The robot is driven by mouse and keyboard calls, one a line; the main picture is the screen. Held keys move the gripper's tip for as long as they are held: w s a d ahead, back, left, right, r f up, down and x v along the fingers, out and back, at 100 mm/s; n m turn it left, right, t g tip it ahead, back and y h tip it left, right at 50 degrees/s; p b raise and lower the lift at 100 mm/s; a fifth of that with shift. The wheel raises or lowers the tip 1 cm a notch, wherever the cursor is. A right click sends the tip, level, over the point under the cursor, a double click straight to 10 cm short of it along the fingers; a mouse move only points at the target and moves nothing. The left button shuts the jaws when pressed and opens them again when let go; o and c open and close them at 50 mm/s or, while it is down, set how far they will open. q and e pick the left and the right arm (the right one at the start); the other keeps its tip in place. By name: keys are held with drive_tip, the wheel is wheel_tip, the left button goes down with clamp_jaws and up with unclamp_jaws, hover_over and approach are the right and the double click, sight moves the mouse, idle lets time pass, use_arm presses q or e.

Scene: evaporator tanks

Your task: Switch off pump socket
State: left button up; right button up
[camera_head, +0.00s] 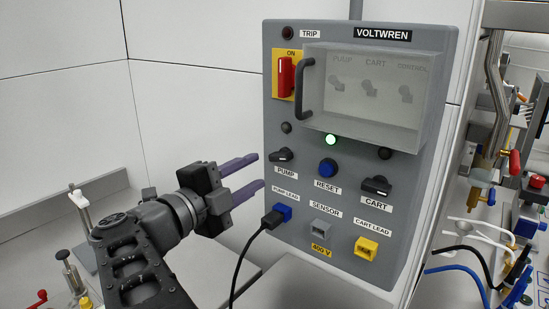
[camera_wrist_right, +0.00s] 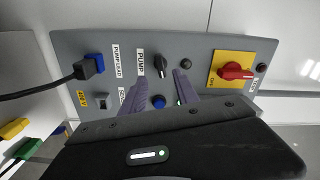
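The grey control panel (camera_head: 355,215) carries a black PUMP rotary knob (camera_head: 281,155) on its left side, which also shows in the right wrist view (camera_wrist_right: 161,66). Its handle lies roughly level in the head view. Below it, a black plug (camera_head: 272,219) sits in the blue PUMP LEAD socket (camera_head: 284,211). My right gripper (camera_head: 258,171) is open, with its two purple fingers pointing at the panel just left of the knob. In the right wrist view its fingers (camera_wrist_right: 159,90) show on either side of the line to the knob, apparently not touching it. My left gripper is out of view.
Near the knob are a blue RESET button (camera_head: 327,167), a CART knob (camera_head: 376,186) and a lit green lamp (camera_head: 330,140). A red main switch (camera_head: 286,77) on yellow reads ON beside a clear cover with a black handle (camera_head: 306,88). A black cable (camera_head: 240,262) hangs below the gripper.

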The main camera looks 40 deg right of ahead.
sight(277, 159)
drive_tip(key=p+x, duration=0.1)
drive_tip(key=x, duration=0.5)
drive_tip(key=shift+d+r+p, duration=0.1)
drive_tip(key=shift+d+p, duration=0.2)
drive_tip(key=shift+p, duration=0.1)
drive_tip(key=shift+w+d, duration=0.2)
drive_tip(key=shift+d, duration=0.45)
drive_tip(key=shift+c, duration=0.6)
clamp_jaws()
